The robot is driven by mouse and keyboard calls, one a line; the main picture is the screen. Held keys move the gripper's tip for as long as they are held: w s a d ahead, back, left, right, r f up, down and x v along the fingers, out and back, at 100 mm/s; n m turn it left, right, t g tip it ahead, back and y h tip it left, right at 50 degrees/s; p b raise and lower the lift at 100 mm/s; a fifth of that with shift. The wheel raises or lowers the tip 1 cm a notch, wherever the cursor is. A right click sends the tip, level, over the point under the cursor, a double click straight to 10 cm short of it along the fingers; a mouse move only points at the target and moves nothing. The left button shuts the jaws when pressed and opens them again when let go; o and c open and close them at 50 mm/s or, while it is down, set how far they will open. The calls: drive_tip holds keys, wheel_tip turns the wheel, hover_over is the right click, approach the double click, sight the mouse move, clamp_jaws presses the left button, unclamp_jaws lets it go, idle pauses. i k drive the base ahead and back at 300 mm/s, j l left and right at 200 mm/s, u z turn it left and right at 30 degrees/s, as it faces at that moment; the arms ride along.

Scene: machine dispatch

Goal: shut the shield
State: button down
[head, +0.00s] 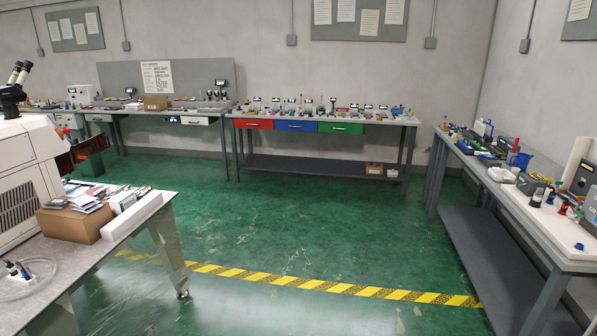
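I cannot make out a shield for certain in the head view. A large white machine (28,180) with a vented side panel stands at the left edge, partly cut off, and no shield shows clearly on it. At the right edge, grey and white devices (583,165) stand on the right bench, also partly cut off and too small to tell apart. My gripper and arm are not in view.
A near table (120,245) with a cardboard box (75,222) stands at left. Benches line the back wall (330,118) and right side (500,190). Open green floor (290,225) lies between, crossed by a yellow-black stripe (300,283).

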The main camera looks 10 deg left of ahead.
sight(86, 149)
drive_tip(key=i+u, duration=0.3)
drive_tip(key=i, duration=0.3)
drive_tip(key=i+u, duration=0.25)
drive_tip(key=i, duration=0.35)
drive_tip(key=i+l+u, duration=0.3)
drive_tip(key=i, duration=0.3)
drive_tip(key=i+j+u, duration=0.15)
drive_tip(key=i+u, duration=0.15)
drive_tip(key=i, duration=0.45)
drive_tip(key=i+u, duration=0.3)
drive_tip(key=i, duration=0.5)
drive_tip(key=i+l+u, duration=0.3)
drive_tip(key=i, duration=0.45)
drive_tip(key=i+j+u, duration=0.1)
drive_tip(key=i+u, duration=0.25)
drive_tip(key=i, duration=0.3)
drive_tip(key=i+l+u, duration=0.1)
drive_tip(key=i+u, duration=0.2)
drive_tip(key=i, duration=0.35)
